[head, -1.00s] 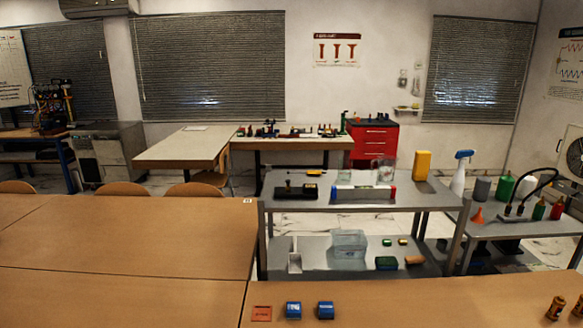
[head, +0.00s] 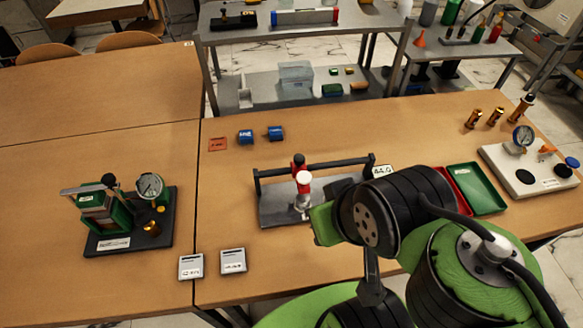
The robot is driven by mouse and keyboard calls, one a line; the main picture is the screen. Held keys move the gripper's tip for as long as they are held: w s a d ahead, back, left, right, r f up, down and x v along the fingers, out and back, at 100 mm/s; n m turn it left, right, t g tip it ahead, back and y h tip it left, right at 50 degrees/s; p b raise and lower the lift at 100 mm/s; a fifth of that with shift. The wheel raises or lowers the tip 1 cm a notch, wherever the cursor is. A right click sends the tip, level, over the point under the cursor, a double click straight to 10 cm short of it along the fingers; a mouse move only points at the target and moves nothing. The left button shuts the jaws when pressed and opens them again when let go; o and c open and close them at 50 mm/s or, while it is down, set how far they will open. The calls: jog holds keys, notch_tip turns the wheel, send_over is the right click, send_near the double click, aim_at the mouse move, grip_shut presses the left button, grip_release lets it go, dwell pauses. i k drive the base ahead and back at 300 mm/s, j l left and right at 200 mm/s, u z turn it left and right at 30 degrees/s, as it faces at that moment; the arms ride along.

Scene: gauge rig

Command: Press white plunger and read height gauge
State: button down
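A white round plunger cap (head: 304,178) tops a small red-and-silver upright unit (head: 303,196). The unit stands on a grey plate (head: 277,207) with a black bar frame along its back. A white readout (head: 384,171) at the frame's right end seems to show 44.0; I take it for the height gauge. My arm comes in from the lower right. The green end near my gripper (head: 325,223) is just right of and in front of the plunger unit, apart from the cap. My fingers cannot be made out.
A dark-based dial rig (head: 129,232) stands left, with two labelled grey cards (head: 212,264) near it. A green tray (head: 475,188), red tray (head: 452,186) and white dial plate (head: 525,180) are right. The left table's far part is clear.

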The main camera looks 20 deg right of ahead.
aim_at(304, 177)
jog(key=l+u, duration=0.15)
jog(key=u, duration=0.3)
jog(key=k+l+u, duration=0.1)
jog(key=u, duration=0.4)
jog(key=k+l+u, duration=0.1)
jog(key=u, duration=0.35)
jog(key=k+l+u, duration=0.1)
jog(key=u, duration=0.4)
